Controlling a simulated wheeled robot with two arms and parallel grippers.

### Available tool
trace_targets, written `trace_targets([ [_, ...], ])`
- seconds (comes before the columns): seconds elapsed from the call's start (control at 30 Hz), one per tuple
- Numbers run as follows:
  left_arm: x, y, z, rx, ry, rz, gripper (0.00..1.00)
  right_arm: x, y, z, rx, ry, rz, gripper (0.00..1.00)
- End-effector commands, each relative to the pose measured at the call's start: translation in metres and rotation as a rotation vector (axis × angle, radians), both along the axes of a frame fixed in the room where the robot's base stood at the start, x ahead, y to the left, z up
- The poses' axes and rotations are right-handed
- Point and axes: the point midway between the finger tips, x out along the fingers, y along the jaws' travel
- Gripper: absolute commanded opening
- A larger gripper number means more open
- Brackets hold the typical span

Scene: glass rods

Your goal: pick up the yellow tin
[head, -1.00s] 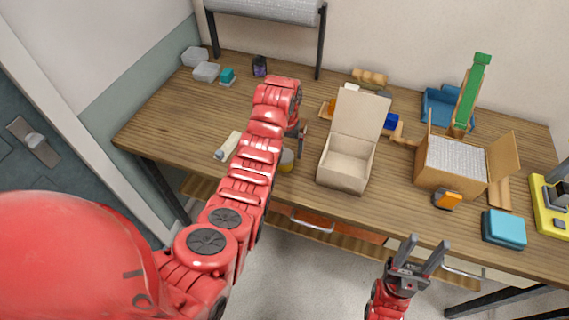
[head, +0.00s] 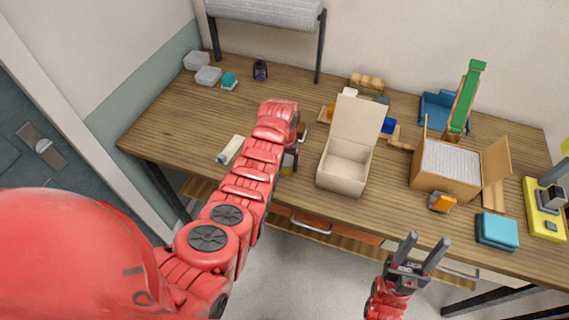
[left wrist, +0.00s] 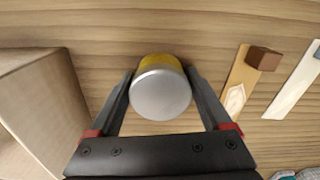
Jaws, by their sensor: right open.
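The yellow tin (left wrist: 160,88) stands on the table with its pale grey lid facing the left wrist camera. In the head view only a small part of the tin (head: 287,165) shows, behind my left arm and gripper. My left gripper (left wrist: 160,74) is around the tin, with one finger on each side. The fingers stand apart, close to its sides; I cannot tell whether they touch it. My right gripper (head: 424,247) is open and empty, in front of the table's front edge.
An open cardboard box (head: 343,173) stands just right of the tin. A white-topped strip (head: 230,149) lies to its left. A carton (head: 447,170), a blue block (head: 497,231) and a yellow device (head: 545,210) are further right. The table's left part is mostly clear.

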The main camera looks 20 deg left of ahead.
Motion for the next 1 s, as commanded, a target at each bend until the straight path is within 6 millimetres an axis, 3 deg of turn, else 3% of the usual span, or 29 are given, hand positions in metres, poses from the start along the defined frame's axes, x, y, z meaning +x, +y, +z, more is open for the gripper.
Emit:
trace_targets([
  [0.03,0.0,0.0,0.0,0.0,0.0,0.0,0.71,0.0,0.0,0.0,0.0,0.0,0.0,0.5],
  [0.37,0.0,0.0,0.0,0.0,0.0,0.0,0.13,0.0,0.0,0.0,0.0,0.0,0.0,0.5],
  [0.77,0.002,0.0,0.003,0.0,-0.005,0.0,0.13,0.0,0.0,-0.003,0.0,0.0,0.0,0.5],
  [1.0,0.001,0.0,0.017,0.001,-0.006,0.0,0.13,0.0,0.0,-0.019,0.0,0.0,0.0,0.5],
])
